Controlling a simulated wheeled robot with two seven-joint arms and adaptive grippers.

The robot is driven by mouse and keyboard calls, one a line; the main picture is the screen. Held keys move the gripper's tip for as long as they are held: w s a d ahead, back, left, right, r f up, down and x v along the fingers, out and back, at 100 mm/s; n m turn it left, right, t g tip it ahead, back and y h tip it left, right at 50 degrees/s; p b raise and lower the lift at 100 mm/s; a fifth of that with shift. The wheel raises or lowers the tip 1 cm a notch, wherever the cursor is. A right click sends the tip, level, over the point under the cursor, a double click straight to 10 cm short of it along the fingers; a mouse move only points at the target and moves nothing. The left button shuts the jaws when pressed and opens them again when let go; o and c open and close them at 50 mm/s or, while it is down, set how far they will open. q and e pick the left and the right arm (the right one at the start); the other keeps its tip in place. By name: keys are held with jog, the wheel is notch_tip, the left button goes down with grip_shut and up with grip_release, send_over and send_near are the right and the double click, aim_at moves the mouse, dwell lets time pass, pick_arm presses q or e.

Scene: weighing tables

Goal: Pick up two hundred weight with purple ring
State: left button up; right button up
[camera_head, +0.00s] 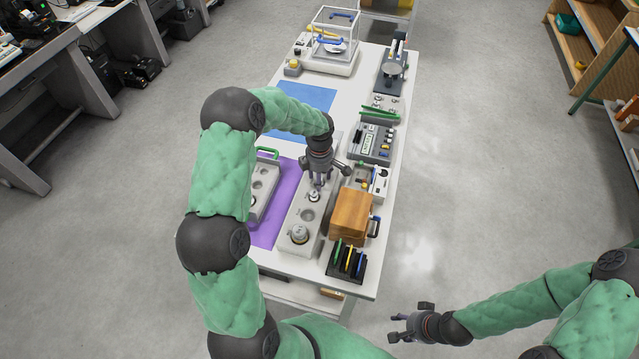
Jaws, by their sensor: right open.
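A long grey weight block (303,252) lies on the white table. A large silver weight (299,233) stands in its near end, and an empty round socket is just beyond it. A smaller silver weight (313,196) is farther along, directly under my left gripper (315,183). Its ring colour is too small to tell, and I cannot tell whether the fingers touch it. My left gripper points down and hides the far part of the block. My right gripper (397,328) is open and empty, off the table's near right side.
A second block (262,188) with a green handle lies on a purple mat (286,185). A wooden box (351,213) and a black rack (345,263) stand close right of the weight block. A glass-cased balance (330,62) is at the far end.

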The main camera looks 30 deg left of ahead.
pick_arm(q)
grip_shut()
jog(key=shift+r, duration=0.15)
